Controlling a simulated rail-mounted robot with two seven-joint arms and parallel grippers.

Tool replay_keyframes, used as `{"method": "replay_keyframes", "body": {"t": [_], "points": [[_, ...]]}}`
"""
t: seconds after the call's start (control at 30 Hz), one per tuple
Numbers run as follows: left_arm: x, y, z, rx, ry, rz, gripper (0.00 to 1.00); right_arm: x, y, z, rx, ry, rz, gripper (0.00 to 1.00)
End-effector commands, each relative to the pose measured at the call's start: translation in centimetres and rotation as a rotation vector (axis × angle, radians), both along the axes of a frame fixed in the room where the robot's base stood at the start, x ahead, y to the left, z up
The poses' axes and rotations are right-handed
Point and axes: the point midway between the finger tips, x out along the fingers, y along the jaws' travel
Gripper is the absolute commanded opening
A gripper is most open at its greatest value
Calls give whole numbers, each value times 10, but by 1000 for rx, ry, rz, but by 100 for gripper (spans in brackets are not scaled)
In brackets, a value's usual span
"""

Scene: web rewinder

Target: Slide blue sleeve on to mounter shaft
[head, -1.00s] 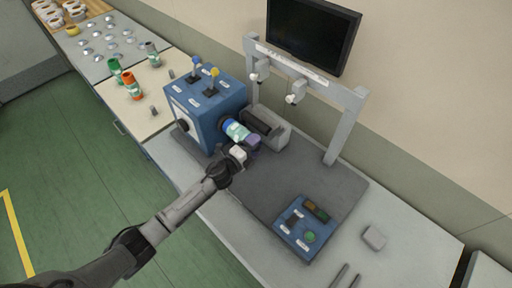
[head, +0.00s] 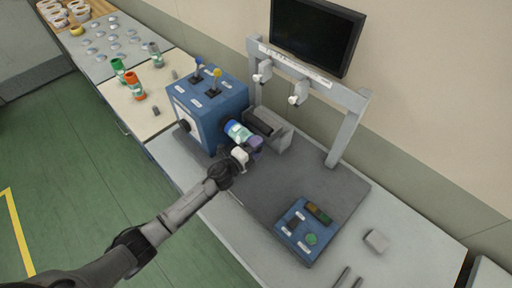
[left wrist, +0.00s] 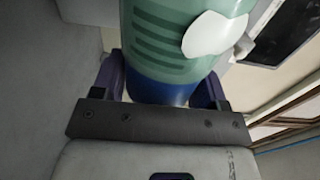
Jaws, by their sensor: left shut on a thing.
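The blue sleeve (head: 238,131), blue at its ends with a green and white label, is at the right face of the blue mounter housing (head: 222,105). My left gripper (head: 251,144) is shut on the sleeve from its near right side. In the left wrist view the sleeve (left wrist: 170,45) stands between the two purple fingers (left wrist: 165,85), with its blue band near the palm. The mounter shaft is hidden, so I cannot tell how far the sleeve is around it. My right gripper is not in view.
A grey block with a dark roller (head: 270,130) is close beside the sleeve. A blue control box (head: 306,231) sits on the dark mat (head: 262,195). A grey frame (head: 345,128) stands behind. Green (head: 118,70) and orange (head: 134,85) sleeves stand on the left table.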

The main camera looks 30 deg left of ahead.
Motion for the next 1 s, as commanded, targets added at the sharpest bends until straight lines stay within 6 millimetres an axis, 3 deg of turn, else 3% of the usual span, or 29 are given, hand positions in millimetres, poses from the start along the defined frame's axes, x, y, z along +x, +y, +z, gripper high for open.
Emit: {"method": "replay_keyframes", "body": {"t": [0.17, 0.2, 0.43, 0.5, 0.77, 1.0], "points": [[0, 0, 0, -2, 0, 0, 10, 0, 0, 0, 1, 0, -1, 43], [0, 0, 0, -2, 0, 0, 70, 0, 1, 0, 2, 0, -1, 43], [0, 0, 0, -2, 1, 1, 92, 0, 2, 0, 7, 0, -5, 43], [0, 0, 0, -2, 1, 1, 97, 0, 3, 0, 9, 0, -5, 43], [-3, 1, -2, -2, 5, 1, 97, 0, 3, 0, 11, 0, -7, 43], [-32, 8, -2, 0, 5, 1, 97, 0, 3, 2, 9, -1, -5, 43]]}}
